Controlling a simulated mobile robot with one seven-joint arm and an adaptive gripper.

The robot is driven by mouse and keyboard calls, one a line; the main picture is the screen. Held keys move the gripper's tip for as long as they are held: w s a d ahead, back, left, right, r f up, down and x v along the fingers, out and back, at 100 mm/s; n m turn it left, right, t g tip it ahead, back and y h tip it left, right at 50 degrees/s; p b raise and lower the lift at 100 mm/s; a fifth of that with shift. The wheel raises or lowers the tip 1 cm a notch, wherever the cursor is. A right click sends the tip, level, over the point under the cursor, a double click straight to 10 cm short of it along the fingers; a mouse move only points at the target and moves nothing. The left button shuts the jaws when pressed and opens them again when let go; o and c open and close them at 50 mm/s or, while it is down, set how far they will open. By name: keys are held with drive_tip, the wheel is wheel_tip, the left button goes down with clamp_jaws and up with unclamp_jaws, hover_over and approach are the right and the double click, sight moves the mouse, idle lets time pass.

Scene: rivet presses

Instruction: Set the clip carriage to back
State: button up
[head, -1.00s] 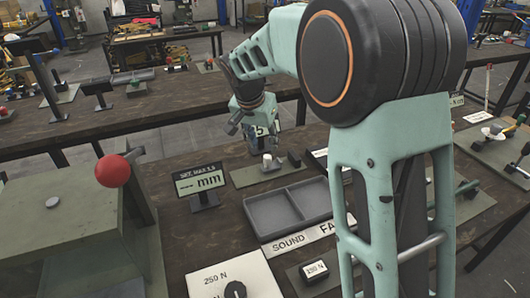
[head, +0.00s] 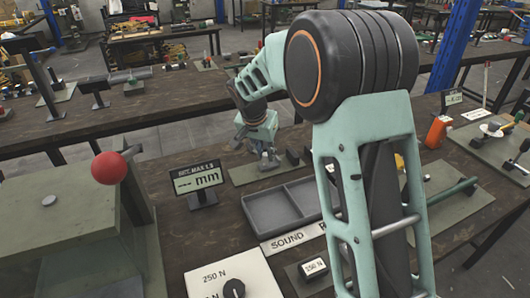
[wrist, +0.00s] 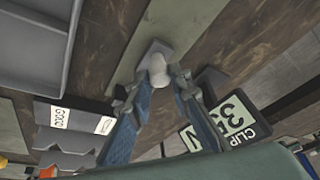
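The clip carriage appears to be the small piece with a pale rounded knob (wrist: 158,72) on a grey block, on a grey-green plate (wrist: 140,40). In the wrist view my gripper (wrist: 155,88) has its two fingers apart, one on each side of the knob. I cannot tell whether they touch it. In the head view my gripper (head: 267,161) is low over the same plate (head: 243,174), and its fingers mostly hide the knob. A sign (wrist: 228,122) reading "CLIP" and "35" is beside the right finger in the wrist view.
A grey two-part tray (head: 262,207) lies in front of the plate, and a "mm" display (head: 197,180) stands left. A press with a red ball (head: 109,168) is further left.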

clamp_jaws()
drive_tip(key=shift+s+a+f, duration=0.1)
drive_tip(key=shift+a, duration=0.3)
drive_tip(key=shift+s+a+b, duration=0.3)
drive_tip(key=shift+a+b, duration=0.05)
drive_tip(key=shift+a, duration=0.35)
drive_tip(key=shift+s+a+b, duration=0.35)
drive_tip(key=shift+a, duration=0.35)
drive_tip(key=shift+s+a+b, duration=0.3)
drive_tip(key=shift+a+b, duration=0.05)
drive_tip(key=shift+a, duration=0.35)
drive_tip(key=o, duration=0.7)
unclamp_jaws()
drive_tip(key=shift+a, duration=0.15)
drive_tip(key=shift+c, duration=0.2)
